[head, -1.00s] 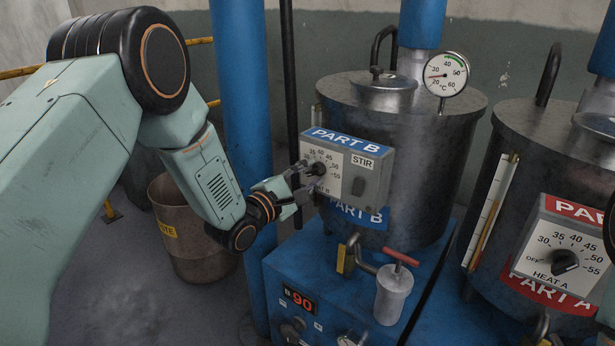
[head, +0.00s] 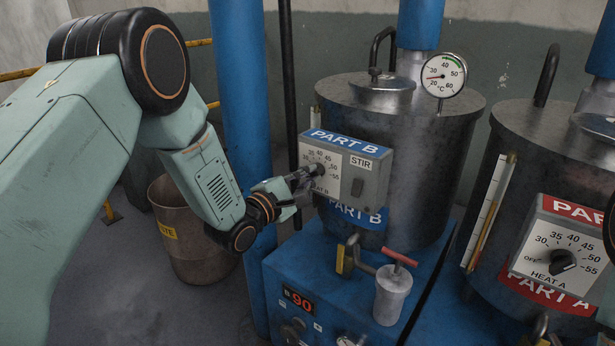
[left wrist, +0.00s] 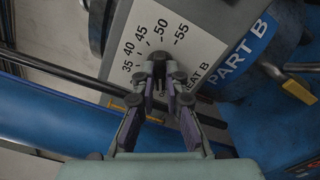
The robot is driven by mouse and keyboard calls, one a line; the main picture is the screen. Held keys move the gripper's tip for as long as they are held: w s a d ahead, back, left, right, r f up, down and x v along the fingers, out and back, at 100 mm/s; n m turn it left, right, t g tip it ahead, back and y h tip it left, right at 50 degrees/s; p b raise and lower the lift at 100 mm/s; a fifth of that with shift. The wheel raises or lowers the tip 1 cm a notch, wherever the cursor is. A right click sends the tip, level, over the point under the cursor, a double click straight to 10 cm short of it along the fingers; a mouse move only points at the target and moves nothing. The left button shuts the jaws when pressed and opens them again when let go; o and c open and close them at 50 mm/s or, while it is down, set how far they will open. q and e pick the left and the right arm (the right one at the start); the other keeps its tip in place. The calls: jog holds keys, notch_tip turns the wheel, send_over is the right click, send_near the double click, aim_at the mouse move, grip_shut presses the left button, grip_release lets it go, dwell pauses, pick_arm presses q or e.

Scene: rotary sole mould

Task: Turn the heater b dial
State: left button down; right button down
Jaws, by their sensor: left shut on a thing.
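The heater B dial (head: 317,170) is a dark knob on the white scale face of the Part B control box (head: 371,180). The scale around it reads from about 30 to 55. My left gripper (head: 309,174) reaches it from the left and is shut on the knob. In the left wrist view my left gripper (left wrist: 159,76) has its fingertips closed around the dial, which they largely hide. The numbers 35 to 55 show beyond the fingers. The pointer position cannot be made out. My right gripper is not in view.
The Part B tank (head: 420,140) stands behind the box, with a round thermometer (head: 443,75) on top. The Part A heater dial (head: 562,261) is at the right. A red-handled valve (head: 398,257) and a blue base (head: 330,280) lie below. A waste bin (head: 190,235) stands left.

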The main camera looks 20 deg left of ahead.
pick_arm(q)
jog(key=m, duration=0.7)
jog(key=m+p, duration=0.1)
jog(key=m, duration=1.5)
jog(key=shift+w+r, duration=0.15)
jog(key=shift+r, duration=0.25)
jog(key=shift+m, duration=0.3)
jog(key=c, duration=1.7)
grip_release()
jog(key=shift+c, duration=0.2)
jog(key=o, duration=0.3)
jog(key=shift+f, duration=0.1)
jog(key=shift+o, duration=0.2)
jog(key=shift+f, duration=0.15)
